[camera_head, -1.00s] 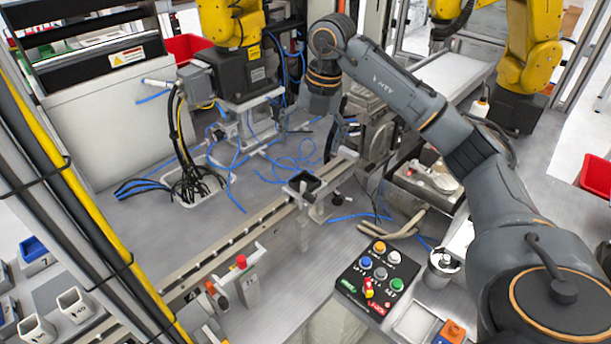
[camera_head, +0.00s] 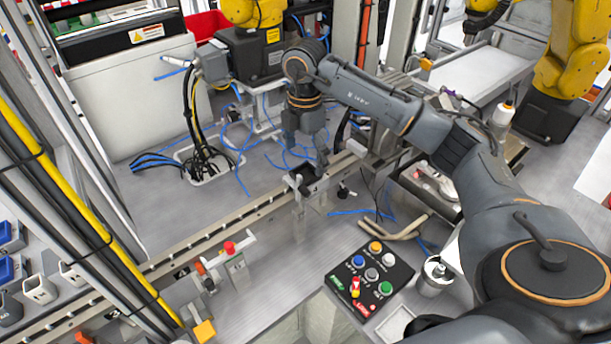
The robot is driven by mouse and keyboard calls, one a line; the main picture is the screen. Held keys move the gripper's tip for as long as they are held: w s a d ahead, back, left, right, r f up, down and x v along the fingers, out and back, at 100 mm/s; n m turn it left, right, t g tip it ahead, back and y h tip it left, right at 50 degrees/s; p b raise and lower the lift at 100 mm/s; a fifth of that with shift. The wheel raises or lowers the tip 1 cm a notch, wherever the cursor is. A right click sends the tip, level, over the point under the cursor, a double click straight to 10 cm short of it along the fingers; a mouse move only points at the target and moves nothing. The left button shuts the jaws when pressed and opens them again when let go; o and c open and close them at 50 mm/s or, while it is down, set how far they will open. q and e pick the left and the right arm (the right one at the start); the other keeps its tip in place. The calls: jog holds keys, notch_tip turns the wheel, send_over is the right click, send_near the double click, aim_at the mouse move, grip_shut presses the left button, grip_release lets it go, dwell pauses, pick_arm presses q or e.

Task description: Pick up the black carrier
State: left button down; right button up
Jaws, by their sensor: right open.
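The black carrier (camera_head: 310,187) is a small dark block on the conveyor rail (camera_head: 245,215), near the middle of the head view. My right gripper (camera_head: 307,163) reaches in from the right and points down directly above the carrier. Its fingers are apart, with the tips close to the carrier's top. I cannot tell whether they touch it. The gripper partly hides the carrier's far side. My left gripper is not in view.
A black button box (camera_head: 370,277) stands in front to the right of the carrier. A red-topped switch post (camera_head: 235,262) is beside the rail. Blue hoses (camera_head: 243,165) lie behind the rail. A yellow robot arm (camera_head: 574,62) stands at the right rear.

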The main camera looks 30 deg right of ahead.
aim_at(306, 177)
jog(key=shift+d+f, duration=0.1)
jog(key=shift+f, duration=0.5)
jog(key=shift+s+f+p, duration=0.1)
jog(key=shift+f+p, duration=0.2)
jog(key=shift+p, duration=0.15)
notch_tip(306, 177, down, 4)
jog(key=shift+r+p, duration=0.15)
jog(key=shift+p, duration=0.75)
jog(key=shift+f, duration=0.45)
jog(key=c, duration=1.5)
